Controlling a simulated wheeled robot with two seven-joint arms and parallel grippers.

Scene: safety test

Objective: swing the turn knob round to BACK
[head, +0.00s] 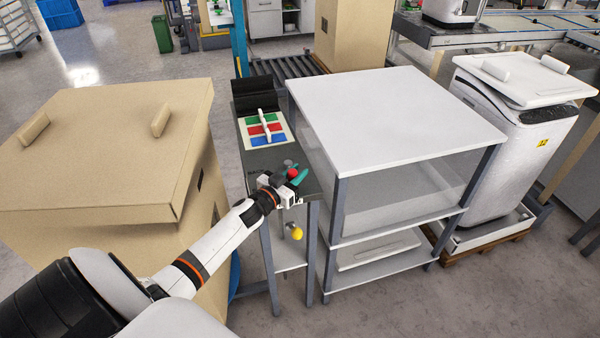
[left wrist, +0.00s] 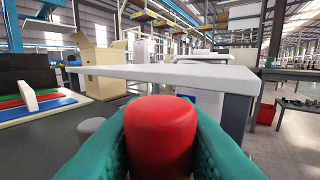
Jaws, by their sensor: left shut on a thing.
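A red knob (head: 292,173) stands at the near end of the narrow dark table (head: 266,161). My left gripper (head: 297,178) is shut on it. In the left wrist view the red knob (left wrist: 160,135) fills the space between the two teal fingers (left wrist: 160,150), one on each side. Its lower part is hidden, and I cannot read any BACK mark or tell which way it is turned. My right gripper is not in view.
A board with green, red and blue fields (head: 281,132) and a white bar (head: 265,125) lies farther back. A grey knob (head: 289,163) is close behind the red one. A yellow ball (head: 297,233) is below the table's front. A large box (head: 105,140) and a white-topped stand (head: 395,115) flank the table.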

